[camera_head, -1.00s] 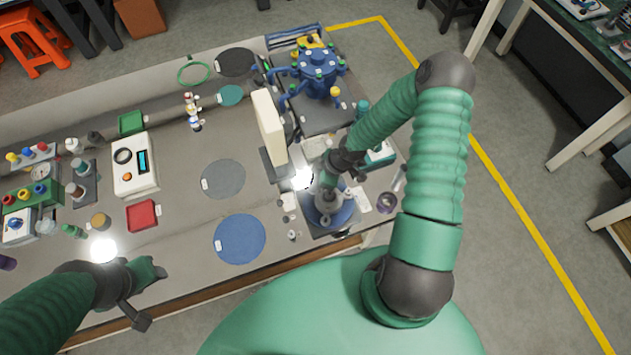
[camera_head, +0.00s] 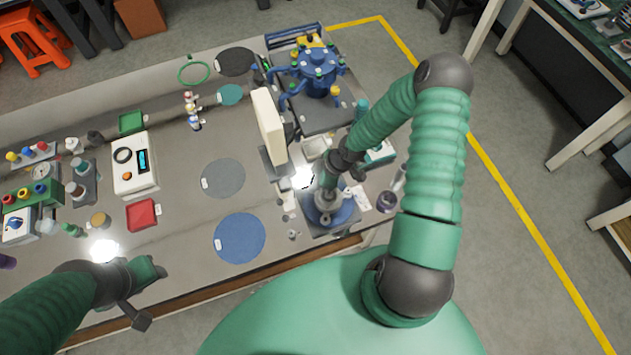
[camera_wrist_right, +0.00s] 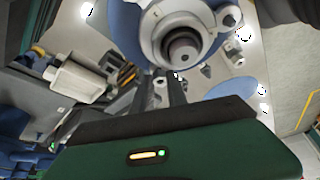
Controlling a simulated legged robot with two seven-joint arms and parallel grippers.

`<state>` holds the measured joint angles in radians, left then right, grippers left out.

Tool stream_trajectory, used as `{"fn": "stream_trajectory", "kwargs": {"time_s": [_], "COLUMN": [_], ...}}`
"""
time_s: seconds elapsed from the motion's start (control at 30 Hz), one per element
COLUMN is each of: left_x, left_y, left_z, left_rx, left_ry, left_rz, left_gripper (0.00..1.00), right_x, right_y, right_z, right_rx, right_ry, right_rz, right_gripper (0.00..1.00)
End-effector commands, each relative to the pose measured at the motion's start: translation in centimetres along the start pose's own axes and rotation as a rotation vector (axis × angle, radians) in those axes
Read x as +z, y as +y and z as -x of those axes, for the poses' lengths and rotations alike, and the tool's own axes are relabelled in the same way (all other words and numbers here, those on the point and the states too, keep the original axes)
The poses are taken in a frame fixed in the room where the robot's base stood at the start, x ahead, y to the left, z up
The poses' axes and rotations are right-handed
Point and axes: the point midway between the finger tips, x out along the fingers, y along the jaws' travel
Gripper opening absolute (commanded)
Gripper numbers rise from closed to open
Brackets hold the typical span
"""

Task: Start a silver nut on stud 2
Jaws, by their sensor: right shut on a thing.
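The silver flange fixture with its blue body (camera_head: 345,213) stands on a dark plate at the table's right front. In the right wrist view its round silver flange (camera_wrist_right: 152,30) has a central bore and a stud or nut (camera_wrist_right: 229,19) at the right rim. Stud numbers cannot be read. My right gripper (camera_head: 325,194) is over the fixture, pointing down. Its jaws (camera_wrist_right: 168,88) are shut on a small silver nut (camera_wrist_right: 160,80), close to the flange's edge; whether it touches a stud cannot be told. My left gripper (camera_head: 155,270) hovers at the front left, its jaws unclear.
A blue vessel with several pipes (camera_head: 315,75) is behind. A purple-ringed jar (camera_head: 387,201) is at the right. A blue disc (camera_head: 239,238) and grey disc (camera_head: 223,178) lie flat on the table's open middle.

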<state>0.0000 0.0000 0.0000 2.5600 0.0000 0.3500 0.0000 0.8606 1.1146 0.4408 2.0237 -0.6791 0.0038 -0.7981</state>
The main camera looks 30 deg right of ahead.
Motion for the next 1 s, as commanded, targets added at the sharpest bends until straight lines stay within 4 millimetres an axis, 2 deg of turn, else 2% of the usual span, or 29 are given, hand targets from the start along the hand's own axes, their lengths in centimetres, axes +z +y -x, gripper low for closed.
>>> {"fn": "stream_trajectory", "kwargs": {"time_s": [0.27,0.7,1.0], "left_x": [0.1,0.3,0.3], "left_y": [0.0,0.0,0.0], "left_z": [-0.3,-1.5,-1.5], "left_rx": [0.000,0.000,0.000], "left_ry": [0.000,0.000,0.000], "left_rz": [0.000,0.000,0.000], "left_gripper": [0.44,0.44,0.44], "right_x": [0.1,0.1,0.2], "right_y": [-0.3,-0.7,-0.7], "right_z": [-0.3,-0.4,-0.3], "right_rx": [0.008,0.121,0.125], "right_ry": [-0.004,-0.005,-0.006], "right_rz": [-0.033,-0.312,-0.328], "right_gripper": [0.00,0.00,0.00]}}
